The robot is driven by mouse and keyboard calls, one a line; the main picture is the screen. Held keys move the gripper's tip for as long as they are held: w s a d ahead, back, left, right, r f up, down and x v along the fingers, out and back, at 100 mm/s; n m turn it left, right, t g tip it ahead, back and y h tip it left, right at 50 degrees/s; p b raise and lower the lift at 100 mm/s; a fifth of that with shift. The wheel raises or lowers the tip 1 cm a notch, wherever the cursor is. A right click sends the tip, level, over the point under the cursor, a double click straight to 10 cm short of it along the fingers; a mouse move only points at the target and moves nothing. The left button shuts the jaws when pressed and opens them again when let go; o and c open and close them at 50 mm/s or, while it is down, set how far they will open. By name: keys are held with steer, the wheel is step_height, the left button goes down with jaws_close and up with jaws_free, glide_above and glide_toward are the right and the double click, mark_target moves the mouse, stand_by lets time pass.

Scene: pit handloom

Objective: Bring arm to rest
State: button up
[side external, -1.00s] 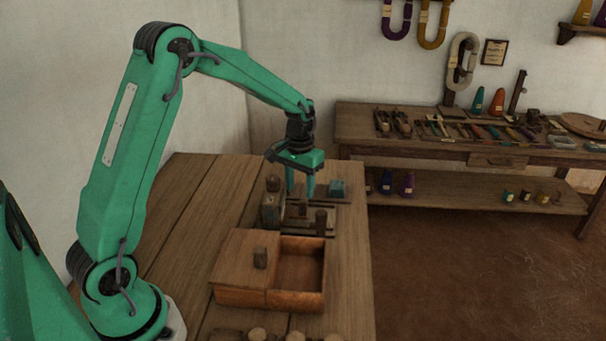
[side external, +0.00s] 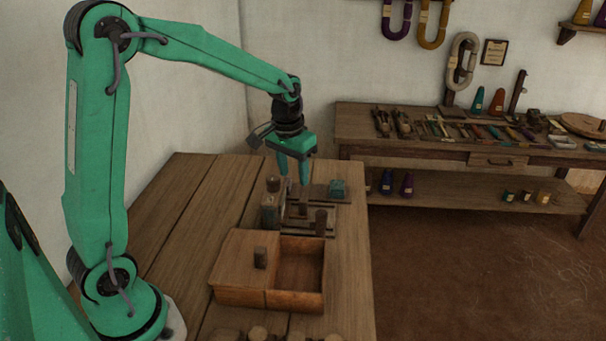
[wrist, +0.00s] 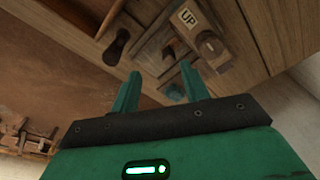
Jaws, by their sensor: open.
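My green arm stands at the left in the side view, its upper link upright and its forearm reaching right. My gripper (side external: 293,175) points down, open and empty, above the small wooden fixture (side external: 300,219) on the bench. In the wrist view my gripper (wrist: 158,88) shows two green fingers spread apart with nothing between them.
A wooden box (side external: 297,299) with a partly slid lid (side external: 245,252) sits nearer on the bench (side external: 185,205). A small teal block (side external: 337,189) lies right of the gripper. Several round wooden pieces line the front edge. A tool table (side external: 425,150) stands at the back right.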

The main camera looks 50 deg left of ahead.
steer(key=s+d+r+t, duration=0.1)
steer(key=s+d+r, duration=0.1)
steer(key=s, duration=0.4)
steer(key=s+d+r+m+t, duration=0.1)
steer(key=s+d+r+t, duration=0.1)
steer(key=s, duration=0.5)
steer(key=s+d+r+m+t, duration=0.1)
steer(key=s+d+r, duration=0.1)
steer(key=s+r, duration=0.2)
steer(key=s, duration=0.3)
steer(key=shift+d+r, duration=0.25)
steer(key=shift+d, duration=0.05)
